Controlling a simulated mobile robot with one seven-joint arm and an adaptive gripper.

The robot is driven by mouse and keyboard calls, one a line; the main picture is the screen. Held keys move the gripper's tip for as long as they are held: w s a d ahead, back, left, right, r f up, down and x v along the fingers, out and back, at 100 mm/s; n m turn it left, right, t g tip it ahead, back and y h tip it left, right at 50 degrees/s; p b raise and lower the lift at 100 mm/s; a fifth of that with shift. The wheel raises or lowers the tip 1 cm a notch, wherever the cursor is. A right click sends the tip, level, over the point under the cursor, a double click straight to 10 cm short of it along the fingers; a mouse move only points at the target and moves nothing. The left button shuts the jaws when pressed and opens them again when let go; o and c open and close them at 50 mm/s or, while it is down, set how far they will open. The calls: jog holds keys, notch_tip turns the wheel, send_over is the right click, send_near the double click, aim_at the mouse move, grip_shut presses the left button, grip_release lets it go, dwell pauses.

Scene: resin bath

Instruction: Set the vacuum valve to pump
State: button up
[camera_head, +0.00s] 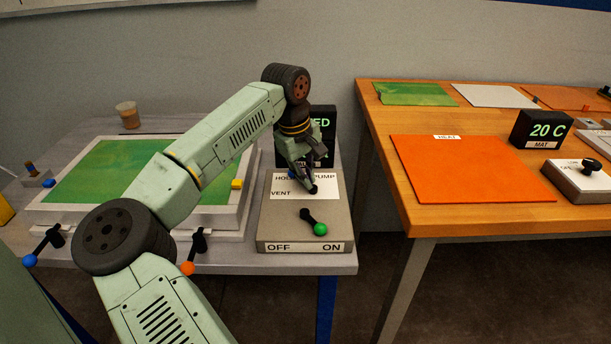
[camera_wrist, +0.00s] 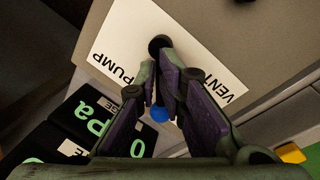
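The vacuum valve is on the grey control box (camera_head: 345,232), on a white plate (camera_head: 300,191) lettered HOLD, PUMP and VENT. Its black pivot (camera_wrist: 159,42) sits between PUMP on the left and VENT on the right in the wrist view. The lever's blue ball (camera_wrist: 159,115) shows between my fingers, on the side away from the pivot. In the head view the blue ball (camera_head: 291,174) is up and left of the pivot, by HOLD. My gripper (camera_wrist: 162,78) is closed narrowly around the lever, one finger on each side. The contact itself is partly hidden.
A black lever with a green ball (camera_head: 319,229) is on the same box, near ON. A dark display (camera_head: 322,122) stands behind, partly hidden by my arm. A framed green sheet (camera_head: 112,165) lies left. The wooden table (camera_head: 470,218) holds an orange mat (camera_head: 465,168).

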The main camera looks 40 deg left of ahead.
jog(key=o, duration=0.3)
jog(key=shift+f, duration=0.35)
jog(key=shift+r, duration=0.2)
jog(key=v, duration=1.1)
jog(key=shift+r, duration=0.45)
